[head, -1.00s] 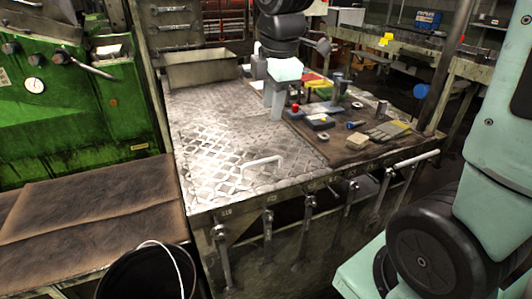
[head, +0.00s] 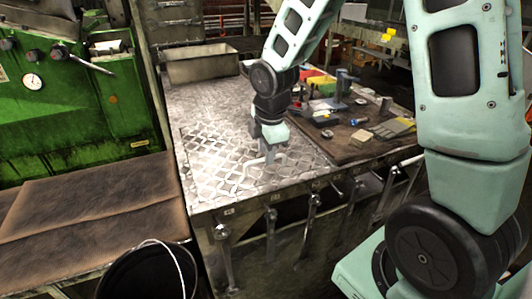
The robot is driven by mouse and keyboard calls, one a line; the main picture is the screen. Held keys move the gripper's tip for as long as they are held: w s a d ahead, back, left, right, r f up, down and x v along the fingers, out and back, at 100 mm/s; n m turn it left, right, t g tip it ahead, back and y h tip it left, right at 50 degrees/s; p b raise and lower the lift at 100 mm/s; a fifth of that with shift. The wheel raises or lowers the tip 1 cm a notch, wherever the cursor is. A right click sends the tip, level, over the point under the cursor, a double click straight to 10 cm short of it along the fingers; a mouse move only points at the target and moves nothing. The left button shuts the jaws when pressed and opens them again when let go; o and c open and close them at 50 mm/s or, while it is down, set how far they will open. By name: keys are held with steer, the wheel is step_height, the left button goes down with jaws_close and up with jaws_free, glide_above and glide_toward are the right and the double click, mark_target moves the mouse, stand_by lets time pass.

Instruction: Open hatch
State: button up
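The hatch (head: 215,165) is a patterned metal plate set flat in the top of the metal workbench. It looks closed and level with the bench top. A pale bar handle (head: 250,166) stands near its front right edge. My gripper (head: 270,150) points down right at the handle and hides part of it. The fingers overlap the handle in the picture. Whether they touch it, or are open or shut, I cannot tell.
A wooden board (head: 350,140) with several tools and small parts lies to the right of the hatch. A metal bin (head: 203,68) stands at the back. A black bucket (head: 148,272) is at the front left, near a green machine (head: 65,110).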

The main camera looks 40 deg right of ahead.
steer(key=shift+f, duration=0.45)
